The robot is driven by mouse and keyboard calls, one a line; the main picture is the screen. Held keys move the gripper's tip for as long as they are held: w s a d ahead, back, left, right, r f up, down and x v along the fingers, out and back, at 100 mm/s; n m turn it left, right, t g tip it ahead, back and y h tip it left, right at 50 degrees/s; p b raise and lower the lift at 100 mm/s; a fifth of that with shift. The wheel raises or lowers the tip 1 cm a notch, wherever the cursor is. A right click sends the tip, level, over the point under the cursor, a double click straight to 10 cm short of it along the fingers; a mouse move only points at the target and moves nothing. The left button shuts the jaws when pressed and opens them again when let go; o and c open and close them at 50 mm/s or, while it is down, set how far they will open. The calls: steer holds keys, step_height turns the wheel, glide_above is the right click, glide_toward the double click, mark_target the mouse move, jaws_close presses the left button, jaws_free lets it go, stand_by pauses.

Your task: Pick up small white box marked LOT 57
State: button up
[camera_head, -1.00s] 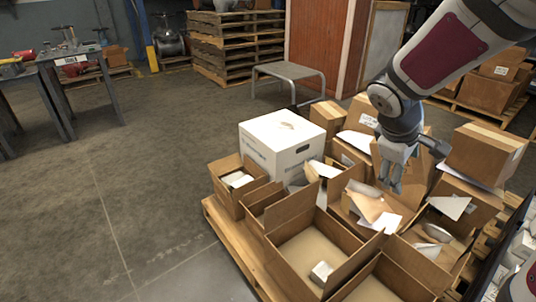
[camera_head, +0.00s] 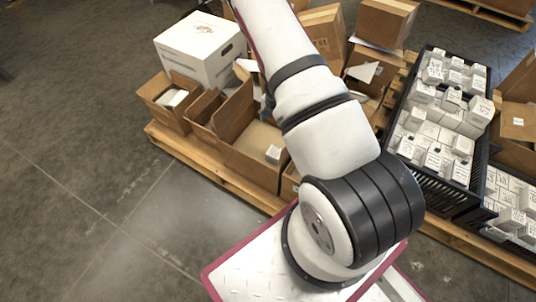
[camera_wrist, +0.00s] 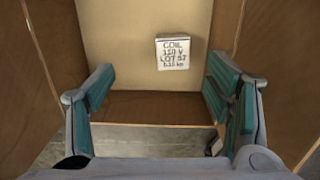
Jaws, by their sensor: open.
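The small white box (camera_wrist: 172,52) lies on the floor of an open cardboard box (camera_wrist: 128,105); its label reads COIL, 110 V, LOT 57. In the head view the small white box (camera_head: 273,154) shows inside the open cardboard box (camera_head: 250,157), beside my arm. My gripper (camera_wrist: 160,95) is open and empty in the wrist view, its teal finger pads apart. The white box appears beyond the fingertips, nearer the right finger, and not between them. In the head view my arm hides most of the gripper.
A large white carton (camera_head: 200,50) and other open cardboard boxes crowd the wooden pallet (camera_head: 215,157). Cardboard walls rise on both sides of my gripper. A black crate (camera_head: 437,120) full of small white boxes stands to the right. The floor at left is clear.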

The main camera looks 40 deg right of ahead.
mark_target(275, 151)
steer(key=shift+n+g+y, duration=0.3)
steer(key=shift+n+g, duration=0.1)
steer(key=shift+n, duration=0.1)
steer(key=f+b, duration=0.1)
steer(key=f, duration=0.2)
steer(key=s+a+f+b, duration=0.1)
steer(key=f, duration=0.3)
steer(key=s+f+b, duration=0.1)
steer(key=f, duration=0.2)
steer(key=shift+a+f, duration=0.2)
steer(key=shift+f, duration=0.15)
steer(key=shift+s+f+b, duration=0.2)
steer(key=shift+f+b, duration=1.35)
steer(key=shift+f, duration=1.15)
steer(key=shift+r, duration=0.1)
steer(key=c, duration=1.3)
